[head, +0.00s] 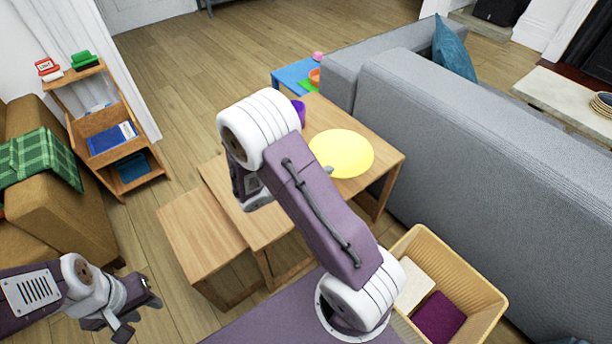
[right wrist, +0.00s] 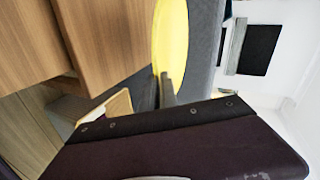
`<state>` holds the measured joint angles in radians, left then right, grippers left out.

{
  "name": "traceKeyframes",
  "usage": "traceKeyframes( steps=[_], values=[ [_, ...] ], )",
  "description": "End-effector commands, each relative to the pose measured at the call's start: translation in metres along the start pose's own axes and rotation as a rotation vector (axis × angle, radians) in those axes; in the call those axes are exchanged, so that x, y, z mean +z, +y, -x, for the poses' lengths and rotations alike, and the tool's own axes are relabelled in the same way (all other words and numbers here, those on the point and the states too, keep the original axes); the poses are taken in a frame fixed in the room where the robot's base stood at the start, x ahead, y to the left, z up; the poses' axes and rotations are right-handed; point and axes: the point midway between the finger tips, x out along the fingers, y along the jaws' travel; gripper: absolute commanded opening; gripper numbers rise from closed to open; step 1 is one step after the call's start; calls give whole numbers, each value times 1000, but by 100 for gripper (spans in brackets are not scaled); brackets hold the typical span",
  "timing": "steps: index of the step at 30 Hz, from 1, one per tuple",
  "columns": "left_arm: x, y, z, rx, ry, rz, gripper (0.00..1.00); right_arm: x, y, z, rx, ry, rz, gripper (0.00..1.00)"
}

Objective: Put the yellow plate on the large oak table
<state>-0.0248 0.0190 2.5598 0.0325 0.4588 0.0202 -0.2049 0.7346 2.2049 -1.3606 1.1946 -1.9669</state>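The yellow plate (head: 343,150) is over the top of the large oak table (head: 386,160) in the head view; I cannot tell whether it rests on it or hovers just above. In the right wrist view the plate (right wrist: 170,35) shows steeply from the side, beside brown wood. My right gripper (right wrist: 168,88) is at the plate's near rim and appears shut on it; only a grey fingertip (head: 328,172) shows in the head view, the rest being hidden behind my arm. My left gripper (head: 140,312) is open and empty at the lower left.
Two lower oak tables (head: 200,228) nest beside the large one. A purple cup (head: 298,108) stands on the table's far part. A grey sofa (head: 470,150) borders the right side. A wicker basket (head: 480,285) stands in front, and a wooden shelf (head: 100,110) at left.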

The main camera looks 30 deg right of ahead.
Motion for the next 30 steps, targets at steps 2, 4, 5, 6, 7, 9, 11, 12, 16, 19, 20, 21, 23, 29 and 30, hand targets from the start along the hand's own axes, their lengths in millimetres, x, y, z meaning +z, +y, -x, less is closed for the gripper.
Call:
traceKeyframes(
  steps=[2, 4, 5, 6, 7, 9, 11, 12, 16, 19, 20, 21, 23, 29, 30],
  values=[
    [0, 0, -4, 0, 0, 0, 36, 7, 4, 1, -2, -2, -1, 0],
    [1, 0, -13, 0, 0, 0, 36, 23, 15, 2, -2, -3, -2, 0],
    [2, 0, -18, 0, 0, 0, 36, 31, 21, 3, -2, -5, -1, 0],
    [3, 0, -25, 0, 0, 0, 36, 44, 29, 4, -2, -5, -2, 0],
    [3, -1, -29, 0, 0, 0, 36, 52, 34, 6, -2, -4, -2, 0],
    [4, -1, -39, 0, 0, 0, 36, 72, 46, 9, -1, -5, -2, 0],
    [5, -1, -46, 0, 0, 0, 36, 88, 53, 12, -2, -4, -2, 0],
    [5, -1, -50, 0, 0, 0, 36, 96, 58, 14, -1, -3, -1, 0],
    [6, -1, -57, 0, 0, 0, 36, 114, 65, 18, -1, -3, 0, 0],
    [6, -1, -57, 0, 0, 0, 36, 118, 64, 20, -2, -2, 0, 0],
    [6, -1, -57, 0, 0, 0, 36, 119, 64, 21, -2, -1, 1, 0],
    [6, -1, -57, 0, 0, 0, 36, 118, 64, 20, -2, -1, 1, 0],
    [6, -1, -61, 0, 0, 0, 36, 119, 69, 18, -2, -1, 2, 0],
    [9, -2, -87, 0, 0, 0, 36, 125, 102, 3, -1, -1, 3, 0],
    [9, -2, -87, 0, 0, 0, 36, 125, 103, 3, -1, -2, 2, 0]
  ],
)
